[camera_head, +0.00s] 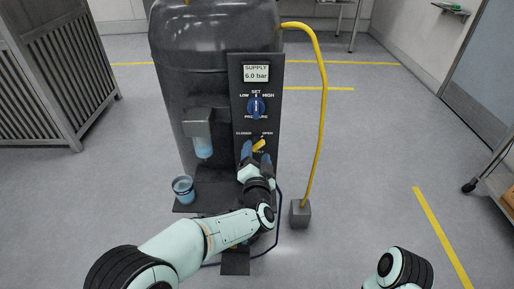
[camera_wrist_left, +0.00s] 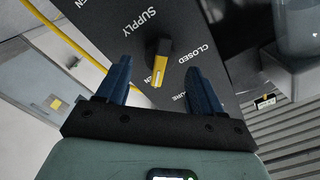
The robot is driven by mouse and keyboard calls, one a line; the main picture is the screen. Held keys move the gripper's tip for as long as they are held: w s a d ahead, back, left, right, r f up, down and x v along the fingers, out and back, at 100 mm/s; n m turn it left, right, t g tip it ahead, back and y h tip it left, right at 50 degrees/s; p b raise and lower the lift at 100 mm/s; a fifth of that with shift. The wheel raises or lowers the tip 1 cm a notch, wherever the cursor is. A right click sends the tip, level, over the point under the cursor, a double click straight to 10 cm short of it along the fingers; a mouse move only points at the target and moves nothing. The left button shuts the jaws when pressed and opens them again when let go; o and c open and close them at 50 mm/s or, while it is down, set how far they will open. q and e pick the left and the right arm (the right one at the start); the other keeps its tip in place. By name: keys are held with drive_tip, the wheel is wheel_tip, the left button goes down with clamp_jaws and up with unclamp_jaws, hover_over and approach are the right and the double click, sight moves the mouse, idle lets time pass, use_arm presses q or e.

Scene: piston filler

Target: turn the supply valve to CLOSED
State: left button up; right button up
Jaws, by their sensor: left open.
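The supply valve has a yellow handle (camera_head: 259,144) low on the dark panel (camera_head: 239,90), between the CLOSED label on the left and OPEN on the right. The handle slants up toward OPEN. In the left wrist view, the yellow handle (camera_wrist_left: 157,77) stands out from its dark hub, its tip by the partly covered OPEN lettering, with CLOSED to the right. My left gripper (camera_head: 256,153) is at the valve, with blue fingers open on either side of the handle; gaps show on both sides in the wrist view. My right gripper is out of view.
Above the valve are the blue pressure knob (camera_head: 256,105) and a display (camera_head: 256,73) reading 6.0 bar. A yellow hose (camera_head: 321,100) runs down at right to a grey block (camera_head: 300,213). Floor at right is clear.

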sight(256, 145)
use_arm(q)
drive_tip(key=shift+w, duration=1.4)
drive_tip(key=shift+c, duration=0.4)
drive_tip(key=c, duration=1)
drive_tip(key=shift+o, duration=0.2)
